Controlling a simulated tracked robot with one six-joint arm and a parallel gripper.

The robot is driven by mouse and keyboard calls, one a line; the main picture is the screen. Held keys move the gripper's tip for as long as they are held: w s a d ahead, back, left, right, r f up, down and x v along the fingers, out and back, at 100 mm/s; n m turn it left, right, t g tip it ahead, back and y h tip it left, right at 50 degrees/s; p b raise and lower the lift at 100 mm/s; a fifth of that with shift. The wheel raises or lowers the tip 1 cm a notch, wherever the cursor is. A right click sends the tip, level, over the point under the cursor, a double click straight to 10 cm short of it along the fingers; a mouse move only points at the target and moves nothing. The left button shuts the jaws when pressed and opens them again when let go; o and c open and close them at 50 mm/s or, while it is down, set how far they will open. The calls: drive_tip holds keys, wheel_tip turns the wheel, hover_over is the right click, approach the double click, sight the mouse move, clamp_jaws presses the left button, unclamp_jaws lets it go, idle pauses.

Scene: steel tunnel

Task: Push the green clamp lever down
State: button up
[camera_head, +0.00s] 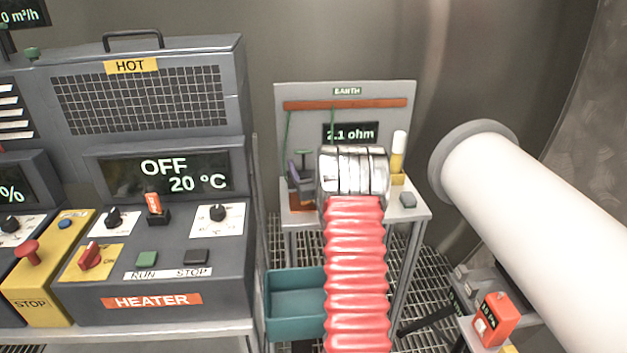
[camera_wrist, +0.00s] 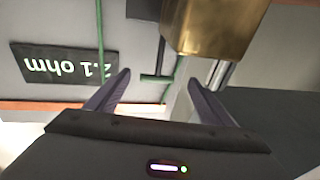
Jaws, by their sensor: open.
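The green clamp lever (camera_head: 303,153) shows as a small T-shaped handle at the earth station, left of the "2.1 ohm" display. In the wrist view, which looks upside down, its green bar (camera_wrist: 154,79) sits on a dark rod. My gripper (camera_wrist: 160,76) is open, and the lever's bar appears between its two purple fingertips. I cannot tell whether they touch it. A brass block (camera_wrist: 208,25) lies close past the right finger. In the head view a purple finger (camera_head: 293,174) shows just below the lever; my wrist hides most of the gripper.
The earth panel (camera_head: 390,93) carries a copper bar (camera_head: 345,104) with green wires hanging from it. A white-topped yellow cylinder (camera_head: 398,155) stands right of my wrist. A teal bin (camera_head: 294,291) sits below. The heater console (camera_head: 150,265) is at left, a large white pipe (camera_head: 540,225) at right.

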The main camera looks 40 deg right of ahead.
drive_tip(key=v, duration=0.8)
